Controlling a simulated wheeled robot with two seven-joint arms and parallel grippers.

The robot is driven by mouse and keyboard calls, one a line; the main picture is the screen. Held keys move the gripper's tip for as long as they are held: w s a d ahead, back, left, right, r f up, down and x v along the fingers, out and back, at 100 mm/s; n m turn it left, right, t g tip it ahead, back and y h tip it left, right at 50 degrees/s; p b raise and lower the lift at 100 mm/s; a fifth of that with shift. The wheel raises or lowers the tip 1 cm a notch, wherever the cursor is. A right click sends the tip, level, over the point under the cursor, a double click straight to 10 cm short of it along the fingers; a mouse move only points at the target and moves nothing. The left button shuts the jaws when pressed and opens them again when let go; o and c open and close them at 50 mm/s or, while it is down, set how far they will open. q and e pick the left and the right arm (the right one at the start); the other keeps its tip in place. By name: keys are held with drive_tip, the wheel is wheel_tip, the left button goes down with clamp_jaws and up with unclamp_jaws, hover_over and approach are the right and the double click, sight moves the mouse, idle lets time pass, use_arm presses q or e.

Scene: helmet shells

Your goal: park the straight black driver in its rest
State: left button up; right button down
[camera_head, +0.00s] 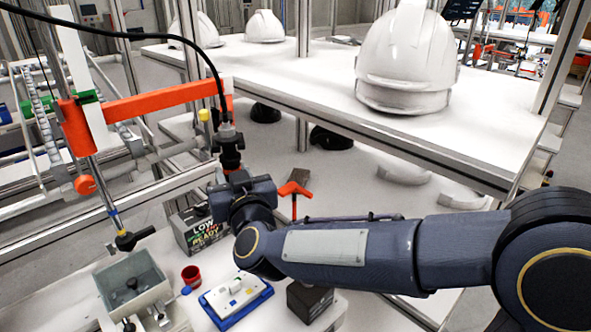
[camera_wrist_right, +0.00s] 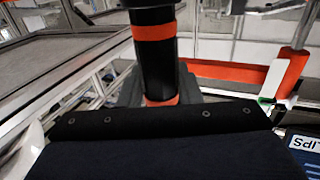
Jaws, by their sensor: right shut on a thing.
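The straight black driver (camera_head: 229,143) hangs upright from a black cable in the head view. My right gripper (camera_head: 232,180) is shut on its lower part. In the right wrist view the driver (camera_wrist_right: 155,65) is a black cylinder with orange bands, rising from the jaws. An orange forked piece (camera_head: 294,189) stands on a thin post just right of the gripper; I cannot tell whether it is the driver's rest. My left gripper is not in view.
An orange beam (camera_head: 165,101) runs left of the cable. A second black tool (camera_head: 132,238) hangs at left above a grey bin (camera_head: 158,291). A printed box (camera_head: 190,236), red cup (camera_head: 191,276) and blue tray (camera_head: 254,308) sit below. A shelf (camera_head: 300,75) carries white helmets (camera_head: 408,55).

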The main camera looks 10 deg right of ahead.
drive_tip(key=shift+s+d, duration=0.15)
drive_tip(key=shift+d, duration=0.45)
drive_tip(key=s+d+b, duration=0.1)
drive_tip(key=s+d, duration=0.1)
drive_tip(key=d, duration=0.7)
drive_tip(key=shift+s+d+b, duration=0.25)
drive_tip(key=shift+s+b, duration=0.05)
drive_tip(key=shift+s, duration=0.1)
